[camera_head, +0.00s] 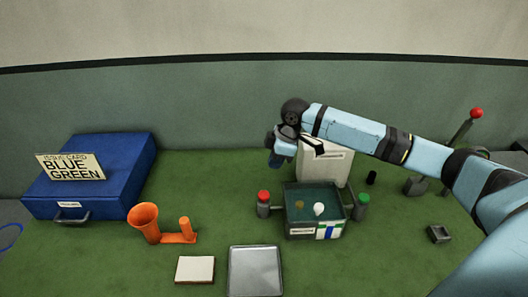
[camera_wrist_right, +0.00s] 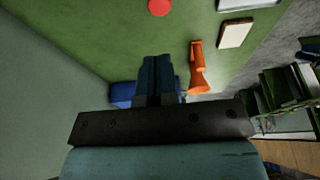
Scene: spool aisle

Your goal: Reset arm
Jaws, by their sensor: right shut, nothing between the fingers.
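My right arm reaches in from the right in the head view. Its gripper (camera_head: 276,160) hangs above the back of the green work surface, in front of the white box and behind the dark green bin. In the right wrist view its blue fingers (camera_wrist_right: 158,68) are together with nothing between them. My left gripper is in neither view.
A blue case (camera_head: 100,160) with a card reading "BLUE GREEN" (camera_head: 70,167) stands left. An orange funnel stand (camera_head: 150,222), white square (camera_head: 195,269), metal tray (camera_head: 255,270), bin (camera_head: 300,229) and white box (camera_head: 325,165) share the green surface (camera_head: 400,265).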

